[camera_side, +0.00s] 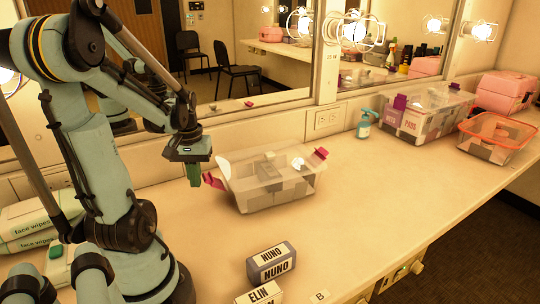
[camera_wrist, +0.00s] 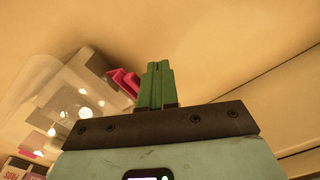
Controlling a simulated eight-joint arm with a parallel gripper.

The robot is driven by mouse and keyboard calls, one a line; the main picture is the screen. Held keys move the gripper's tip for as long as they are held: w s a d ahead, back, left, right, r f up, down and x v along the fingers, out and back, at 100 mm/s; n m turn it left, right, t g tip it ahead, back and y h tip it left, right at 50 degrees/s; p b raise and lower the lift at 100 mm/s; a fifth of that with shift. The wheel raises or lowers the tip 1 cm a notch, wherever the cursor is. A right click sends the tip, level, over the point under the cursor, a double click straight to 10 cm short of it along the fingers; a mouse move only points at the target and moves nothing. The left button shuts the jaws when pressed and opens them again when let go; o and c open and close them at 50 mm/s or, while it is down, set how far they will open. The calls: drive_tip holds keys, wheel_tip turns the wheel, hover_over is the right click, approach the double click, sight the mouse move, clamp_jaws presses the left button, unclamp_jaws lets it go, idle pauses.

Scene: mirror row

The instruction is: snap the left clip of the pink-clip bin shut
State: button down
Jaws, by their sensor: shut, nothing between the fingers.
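The pink-clip bin (camera_side: 275,196) is a clear box with a lid, standing on the counter with pale items inside. Its left clip (camera_side: 214,181) is pink and sticks outward from the left end, so it looks open. Its right clip (camera_side: 320,154) sticks up and out at the other end. My gripper (camera_side: 194,180) has green fingers pointing down, just left of the left clip, shut and empty. In the wrist view the shut fingers (camera_wrist: 157,72) are right beside the left clip (camera_wrist: 124,82), and the bin (camera_wrist: 50,90) lies to the left. I cannot tell whether fingers and clip touch.
A purple-clip bin (camera_side: 425,122), an orange-rimmed bin (camera_side: 497,139) and a blue spray bottle (camera_side: 365,126) stand at the back right. Labelled blocks (camera_side: 271,263) lie at the front. Face wipes packs (camera_side: 28,220) lie at left. A mirror (camera_side: 240,50) backs the counter. The right-middle counter is clear.

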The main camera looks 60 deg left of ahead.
drive_tip(key=shift+w+d+r, duration=0.1)
drive_tip(key=shift+w+r, duration=0.2)
drive_tip(key=shift+w, duration=0.8)
drive_tip(key=shift+w+d+r, duration=0.15)
drive_tip(key=shift+w+r, duration=0.1)
drive_tip(key=shift+w, duration=0.9)
drive_tip(key=shift+w+d+r, duration=0.1)
drive_tip(key=shift+w+r, duration=0.2)
drive_tip(key=shift+w, duration=0.9)
drive_tip(key=shift+r, duration=0.1)
drive_tip(key=shift+s+r, duration=0.2)
drive_tip(key=shift+r, duration=0.75)
drive_tip(key=shift+s+r, duration=0.15)
drive_tip(key=shift+r, duration=0.75)
drive_tip(key=shift+s+r, duration=0.2)
drive_tip(key=shift+r, duration=0.75)
drive_tip(key=w+d+m+t, duration=0.2)
drive_tip(key=d+m, duration=0.2)
drive_tip(key=d, duration=0.3)
drive_tip(key=w+d+m+t, duration=0.2)
drive_tip(key=d+m, duration=0.2)
drive_tip(key=d, duration=0.4)
drive_tip(key=w+d+f+m+t, duration=0.1)
drive_tip(key=w+d+m+t, duration=0.1)
drive_tip(key=d, duration=0.5)
drive_tip(key=shift+w+d+m+t, duration=0.15)
drive_tip(key=shift+w+m+t, duration=0.15)
drive_tip(key=shift+m+t, duration=0.5)
